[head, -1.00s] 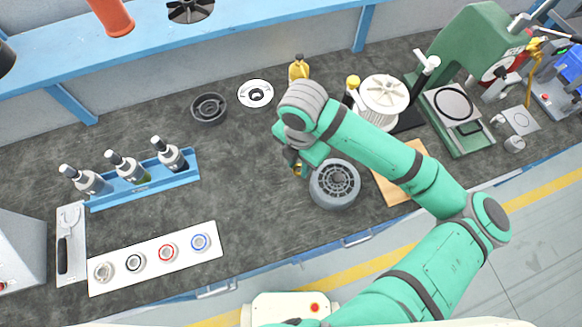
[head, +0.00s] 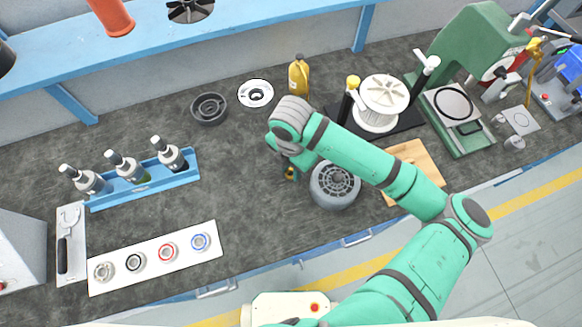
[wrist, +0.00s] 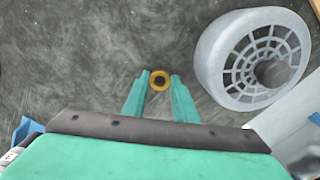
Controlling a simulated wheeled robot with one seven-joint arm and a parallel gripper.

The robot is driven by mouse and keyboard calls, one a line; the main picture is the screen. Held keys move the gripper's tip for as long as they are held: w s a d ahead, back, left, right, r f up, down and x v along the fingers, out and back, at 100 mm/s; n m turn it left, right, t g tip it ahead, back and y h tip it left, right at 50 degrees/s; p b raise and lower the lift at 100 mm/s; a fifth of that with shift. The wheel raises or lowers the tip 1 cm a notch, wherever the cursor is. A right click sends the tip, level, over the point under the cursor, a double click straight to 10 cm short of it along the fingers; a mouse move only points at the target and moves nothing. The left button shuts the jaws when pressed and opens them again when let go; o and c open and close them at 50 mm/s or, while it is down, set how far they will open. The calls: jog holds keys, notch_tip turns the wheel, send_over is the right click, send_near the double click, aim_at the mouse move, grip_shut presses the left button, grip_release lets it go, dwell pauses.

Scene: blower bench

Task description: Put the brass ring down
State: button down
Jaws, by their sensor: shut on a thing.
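The brass ring (wrist: 160,81) shows in the wrist view between the tips of my gripper (wrist: 160,88), which is shut on it. In the head view my gripper (head: 291,172) points down just left of the grey blower housing (head: 335,185), and a small bit of brass colour shows at its tip. The dark bench top (wrist: 95,60) lies below the ring. I cannot tell whether the ring touches the bench.
The blower housing, also in the wrist view (wrist: 250,58), stands close on the right. A white strip with several rings (head: 152,258) and a blue bottle rack (head: 143,187) lie left. A black round part (head: 209,108) and white disc (head: 255,94) lie behind. Bench between is clear.

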jog(key=shift+f, duration=0.25)
jog(key=c, duration=1.4)
grip_release()
jog(key=shift+c, duration=0.2)
jog(key=shift+r, duration=0.1)
notch_tip(320, 180, up, 13)
jog(key=shift+f, duration=0.2)
